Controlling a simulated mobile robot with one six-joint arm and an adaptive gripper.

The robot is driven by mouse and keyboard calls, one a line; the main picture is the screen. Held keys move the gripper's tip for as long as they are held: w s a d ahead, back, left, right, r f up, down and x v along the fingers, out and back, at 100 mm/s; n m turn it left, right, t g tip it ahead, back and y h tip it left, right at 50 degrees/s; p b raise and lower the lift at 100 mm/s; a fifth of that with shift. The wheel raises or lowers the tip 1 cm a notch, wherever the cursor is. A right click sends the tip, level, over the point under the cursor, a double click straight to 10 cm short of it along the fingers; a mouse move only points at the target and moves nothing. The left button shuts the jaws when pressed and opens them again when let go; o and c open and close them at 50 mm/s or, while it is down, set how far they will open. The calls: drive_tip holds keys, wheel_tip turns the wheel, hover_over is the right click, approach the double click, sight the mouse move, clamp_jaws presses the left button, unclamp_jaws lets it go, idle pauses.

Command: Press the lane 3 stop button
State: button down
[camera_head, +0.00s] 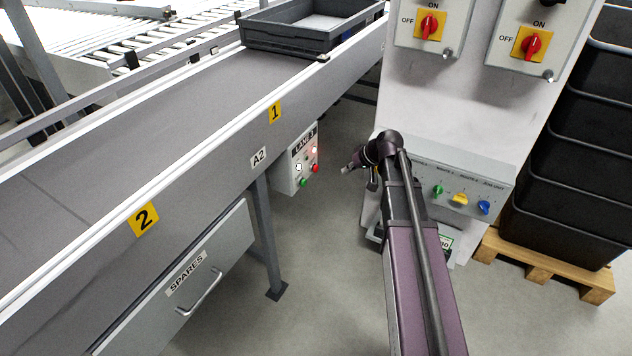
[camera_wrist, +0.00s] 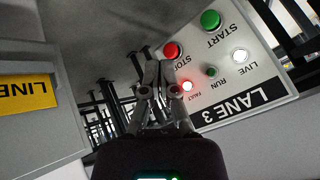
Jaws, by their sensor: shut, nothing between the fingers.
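The lane 3 control box (camera_head: 288,180) hangs under the conveyor edge. In the wrist view the same box (camera_wrist: 272,84) appears upside down, with the red STOP button (camera_wrist: 172,50) beside the green START button (camera_wrist: 210,19). The FAULT lamp (camera_wrist: 187,86) glows red and the LIVE lamp (camera_wrist: 240,56) glows white. The RUN lamp (camera_wrist: 212,71) is dark green. My gripper (camera_wrist: 160,70) is shut and empty, its tips just below the STOP button in that picture. In the head view my gripper (camera_head: 348,169) is right of the box, with a visible gap.
The conveyor (camera_head: 180,135) runs along the left, carrying a grey tray (camera_head: 285,38). A panel with coloured knobs (camera_head: 470,180) is close behind my arm. Black crates (camera_head: 565,170) stand on a pallet at right. A yellow LINE label (camera_wrist: 28,88) shows at the wrist view's left.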

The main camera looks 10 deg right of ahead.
sight(317, 170)
drive_tip(key=w+d+f+t+b, duration=0.1)
drive_tip(key=w+f+b, duration=0.2)
drive_tip(key=f+b, duration=0.4)
drive_tip(key=shift+w+d+y, duration=0.2)
drive_tip(key=shift+d+y, duration=0.1)
drive_tip(key=shift+d, duration=0.05)
drive_tip(key=shift+w+a, duration=0.1)
drive_tip(key=w+a, duration=0.5)
drive_tip(key=a, duration=0.2)
idle(0.6)
drive_tip(key=shift+w+a, duration=0.65)
drive_tip(key=shift+a, duration=0.3)
idle(3.0)
drive_tip(key=shift+s+d, duration=0.15)
idle(0.4)
drive_tip(key=shift+s+d, duration=0.55)
drive_tip(key=shift+d, duration=0.25)
drive_tip(key=shift+s+d, duration=0.1)
